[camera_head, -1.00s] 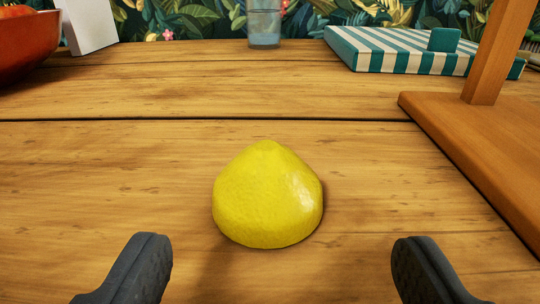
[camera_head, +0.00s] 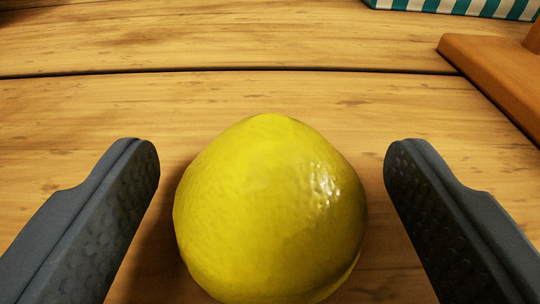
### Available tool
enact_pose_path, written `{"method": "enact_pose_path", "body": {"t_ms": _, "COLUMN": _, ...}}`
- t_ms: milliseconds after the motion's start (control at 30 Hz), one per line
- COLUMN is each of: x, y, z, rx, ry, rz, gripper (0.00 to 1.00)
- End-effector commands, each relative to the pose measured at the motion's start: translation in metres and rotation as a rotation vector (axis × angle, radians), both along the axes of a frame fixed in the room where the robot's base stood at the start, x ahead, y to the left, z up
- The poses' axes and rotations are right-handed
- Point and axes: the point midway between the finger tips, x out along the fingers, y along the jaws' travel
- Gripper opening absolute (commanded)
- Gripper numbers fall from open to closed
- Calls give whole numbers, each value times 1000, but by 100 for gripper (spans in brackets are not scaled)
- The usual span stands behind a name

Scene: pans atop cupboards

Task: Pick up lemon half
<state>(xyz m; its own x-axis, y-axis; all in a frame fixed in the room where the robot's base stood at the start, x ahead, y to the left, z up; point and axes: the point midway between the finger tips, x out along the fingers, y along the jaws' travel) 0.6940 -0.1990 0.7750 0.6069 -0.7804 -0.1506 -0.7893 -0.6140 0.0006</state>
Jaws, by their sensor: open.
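The yellow lemon half (camera_head: 270,210) rests on the wooden tabletop, its rounded, slightly pointed side up, in the lower middle of the view. Its cut face is hidden. My gripper (camera_head: 272,165) is open, with one dark grey finger on each side of the lemon half. A gap shows between each finger and the lemon half, and nothing is held. The lowest edge of the lemon half is cut off by the bottom of the picture or close to it.
A wooden stand base (camera_head: 490,75) lies at the upper right. A teal-and-white striped object (camera_head: 460,6) shows at the top right edge. A dark seam (camera_head: 220,72) runs across the tabletop. The wood behind the lemon half is clear.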

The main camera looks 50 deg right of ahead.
Motion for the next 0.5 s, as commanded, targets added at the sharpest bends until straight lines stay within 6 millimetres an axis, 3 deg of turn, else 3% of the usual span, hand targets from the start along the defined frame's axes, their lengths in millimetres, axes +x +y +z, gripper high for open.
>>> {"method": "enact_pose_path", "body": {"t_ms": 100, "x": 0, "y": 0, "z": 0, "rx": 0, "ry": 0, "rz": 0, "gripper": 72}}
{"method": "enact_pose_path", "body": {"t_ms": 267, "x": 0, "y": 0, "z": 0, "rx": -1, "ry": -1, "rz": 0, "gripper": 28}}
{"method": "enact_pose_path", "body": {"t_ms": 500, "x": 0, "y": 1, "z": 1, "rx": -1, "ry": -1, "rz": 1, "gripper": 25}}
